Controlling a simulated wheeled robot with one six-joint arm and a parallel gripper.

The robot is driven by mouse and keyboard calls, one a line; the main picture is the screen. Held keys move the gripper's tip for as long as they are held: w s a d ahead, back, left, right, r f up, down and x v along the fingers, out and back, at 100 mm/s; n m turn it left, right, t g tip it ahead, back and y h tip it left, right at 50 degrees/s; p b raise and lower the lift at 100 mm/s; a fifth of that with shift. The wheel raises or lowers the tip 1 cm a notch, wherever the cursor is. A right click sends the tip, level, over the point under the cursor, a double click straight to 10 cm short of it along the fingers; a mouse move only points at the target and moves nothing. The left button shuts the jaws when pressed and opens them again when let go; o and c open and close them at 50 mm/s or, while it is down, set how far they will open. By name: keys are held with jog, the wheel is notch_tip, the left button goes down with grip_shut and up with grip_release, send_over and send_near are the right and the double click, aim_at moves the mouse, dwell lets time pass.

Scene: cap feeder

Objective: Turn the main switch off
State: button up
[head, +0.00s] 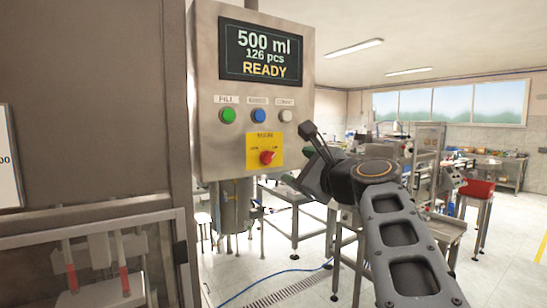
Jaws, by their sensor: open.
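The main switch is a red rotary knob (267,157) on a yellow plate (264,140) low on the grey control box (207,100) in the head view. The plate's lettering is too small to read surely, and I cannot tell the exact angle of the knob. My gripper (299,166) is to the right of the switch, apart from it in the picture. It is open and nothing shows between its fingers. The wrist partly hides the fingers.
The box's display (263,50) reads "500 ml, 126 pcs, READY". Green (228,115), blue (259,115) and white (285,115) buttons sit above the switch. A large cabinet (90,100) stands left. Steel tables with equipment and a red bin (478,188) are behind my arm.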

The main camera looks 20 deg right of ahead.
aim_at(268, 158)
jog(key=w+p, duration=0.1)
jog(key=w, duration=0.2)
jog(key=w+a+p, duration=0.1)
jog(key=w, duration=0.6)
jog(key=shift+w+a+p, duration=0.15)
jog(key=shift+w+p, duration=0.25)
jog(key=c, duration=0.9)
